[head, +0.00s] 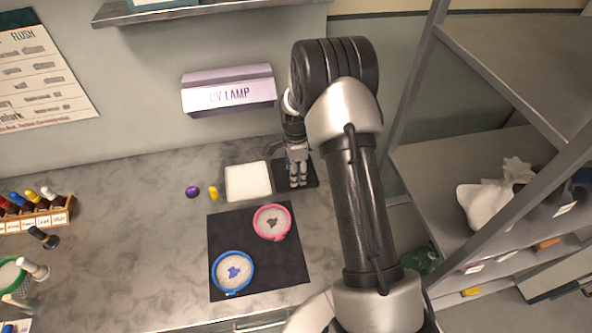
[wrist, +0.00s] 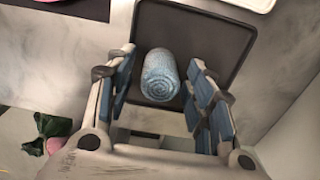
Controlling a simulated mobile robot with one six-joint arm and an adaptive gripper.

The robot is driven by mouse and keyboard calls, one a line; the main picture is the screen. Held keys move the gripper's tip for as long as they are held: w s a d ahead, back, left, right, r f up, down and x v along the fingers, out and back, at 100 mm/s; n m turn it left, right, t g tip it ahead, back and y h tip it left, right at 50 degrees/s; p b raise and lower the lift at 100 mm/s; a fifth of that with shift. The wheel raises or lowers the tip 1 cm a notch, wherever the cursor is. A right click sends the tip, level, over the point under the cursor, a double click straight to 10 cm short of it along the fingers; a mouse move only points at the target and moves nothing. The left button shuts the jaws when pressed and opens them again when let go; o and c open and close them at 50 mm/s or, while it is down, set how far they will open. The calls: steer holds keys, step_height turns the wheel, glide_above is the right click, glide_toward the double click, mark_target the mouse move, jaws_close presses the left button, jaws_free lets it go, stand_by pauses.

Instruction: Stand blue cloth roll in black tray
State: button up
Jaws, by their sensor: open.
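The blue cloth roll (wrist: 160,76) shows in the wrist view with its spiral end facing the camera. It appears to stand upright on the black tray (wrist: 222,36), within the rim. My gripper (wrist: 161,68) is open, with its blue-padded fingers on either side of the roll and a visible gap to each side. In the head view my gripper (head: 297,182) points down over the black tray (head: 311,178) beside the wall. The roll is hidden there behind the gripper.
A white tray (head: 248,181) stands just left of the black tray. A dark mat (head: 258,262) holds a pink-rimmed dish (head: 272,222) and a blue-rimmed dish (head: 233,271). Purple (head: 193,192) and yellow (head: 213,193) pieces lie farther left. A grey shelf rack (head: 440,185) stands on the right.

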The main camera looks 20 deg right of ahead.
step_height(320, 180, up, 21)
steer(key=s+a+n+p, duration=0.2)
steer(key=s+n+p, duration=0.1)
steer(key=s+a+r+n+t, duration=0.2)
steer(key=s+a+r+n, duration=0.2)
steer(key=s+r+n, duration=0.35)
steer(key=s+a+r+n+t, duration=0.1)
steer(key=s+n, duration=0.4)
steer(key=s, duration=0.5)
steer(key=s+a+r+n+t, duration=0.1)
steer(key=s+a+r+n, duration=0.3)
steer(key=s, duration=0.6)
steer(key=shift+s+r+n+t, duration=0.2)
steer(key=shift+s+n+t, duration=0.1)
steer(key=shift+s+n, duration=0.05)
